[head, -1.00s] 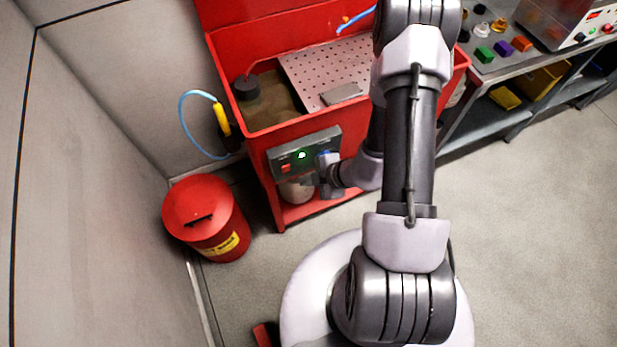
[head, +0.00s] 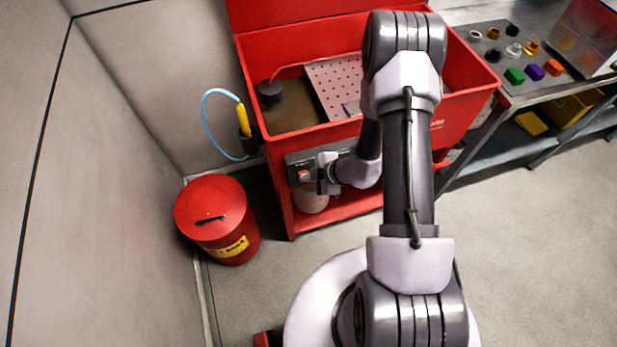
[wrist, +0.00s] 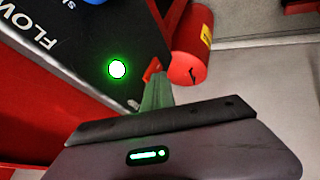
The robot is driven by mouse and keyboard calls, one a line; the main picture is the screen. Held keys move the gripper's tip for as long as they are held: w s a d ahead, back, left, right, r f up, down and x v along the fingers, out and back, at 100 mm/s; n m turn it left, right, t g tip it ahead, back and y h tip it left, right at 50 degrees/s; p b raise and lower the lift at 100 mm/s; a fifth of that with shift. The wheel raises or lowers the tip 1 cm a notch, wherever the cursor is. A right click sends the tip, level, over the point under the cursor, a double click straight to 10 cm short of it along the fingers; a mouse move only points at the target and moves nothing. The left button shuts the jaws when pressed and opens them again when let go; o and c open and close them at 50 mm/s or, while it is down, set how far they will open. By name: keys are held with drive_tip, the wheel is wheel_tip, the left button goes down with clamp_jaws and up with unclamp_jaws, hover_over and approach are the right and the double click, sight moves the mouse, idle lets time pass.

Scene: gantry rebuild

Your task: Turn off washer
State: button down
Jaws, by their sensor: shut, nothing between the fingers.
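The washer (head: 280,75) is a red tub on a red stand. Its dark control panel (head: 296,160) is on the front face, partly hidden by my gripper. A red switch (head: 304,174) is at the panel's left end; it also shows in the wrist view (wrist: 152,70). A green light (wrist: 117,69) glows on the panel in the wrist view, and my gripper hides it in the head view. My gripper (head: 322,182) is shut and empty, just right of the red switch. In the wrist view its fingertips (wrist: 157,92) appear close to the switch; contact cannot be told.
A red lidded can (head: 218,220) stands on the floor left of the washer. A blue hose with a yellow handle (head: 243,119) hangs at the washer's left side. A grey bench (head: 490,72) with coloured blocks stands at right. Floor in front is partly open.

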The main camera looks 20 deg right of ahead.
drive_tip(key=shift+r+b, duration=0.15)
drive_tip(key=shift+b, duration=0.2)
drive_tip(key=shift+w+r, duration=0.1)
drive_tip(key=shift+r, duration=0.05)
drive_tip(key=shift+r+p, duration=0.6)
drive_tip(key=shift+p, duration=0.25)
